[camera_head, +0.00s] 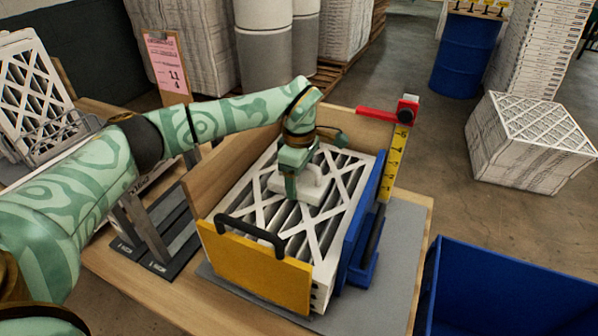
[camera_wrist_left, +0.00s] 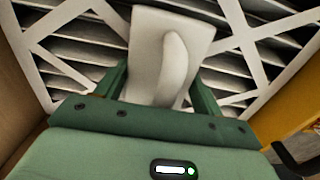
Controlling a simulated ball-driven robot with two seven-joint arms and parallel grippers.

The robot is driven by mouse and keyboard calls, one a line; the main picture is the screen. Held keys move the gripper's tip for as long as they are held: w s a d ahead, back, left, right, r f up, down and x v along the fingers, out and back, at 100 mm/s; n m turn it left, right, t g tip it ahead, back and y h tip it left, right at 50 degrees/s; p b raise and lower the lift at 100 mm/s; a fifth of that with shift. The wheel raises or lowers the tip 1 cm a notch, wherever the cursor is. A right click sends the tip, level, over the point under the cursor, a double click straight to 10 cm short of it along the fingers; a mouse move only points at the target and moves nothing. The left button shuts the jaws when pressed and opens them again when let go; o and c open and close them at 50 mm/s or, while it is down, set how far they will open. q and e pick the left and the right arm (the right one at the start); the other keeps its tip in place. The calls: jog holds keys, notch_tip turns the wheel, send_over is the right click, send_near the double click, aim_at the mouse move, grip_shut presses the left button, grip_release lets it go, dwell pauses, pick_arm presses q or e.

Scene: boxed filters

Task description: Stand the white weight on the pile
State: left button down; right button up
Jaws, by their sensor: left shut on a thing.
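The white weight (camera_head: 312,183) is a pale block with a raised handle. It is at the top of the pile of boxed filters (camera_head: 325,222), whose top shows white lattice strips over dark pleats. My left gripper (camera_head: 291,188) is shut on the weight from above. In the left wrist view the weight (camera_wrist_left: 165,50) is between the green fingers (camera_wrist_left: 160,85), with the lattice right behind it. Whether its base fully touches the pile is hard to tell. My right gripper is not in view.
A wooden-walled box with a yellow front panel (camera_head: 255,268) and blue side plate (camera_head: 358,225) surrounds the pile. A yellow ruler with a red arm (camera_head: 395,155) rises at its right. A blue bin (camera_head: 510,295) is at lower right. A filter rack (camera_head: 35,95) stands left.

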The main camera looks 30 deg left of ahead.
pick_arm(q)
jog(key=shift+r, duration=0.1)
jog(key=shift+c, duration=1.1)
grip_release()
jog(key=shift+s, duration=0.1)
notch_tip(320, 180, up, 12)
jog(key=shift+p, duration=1.2)
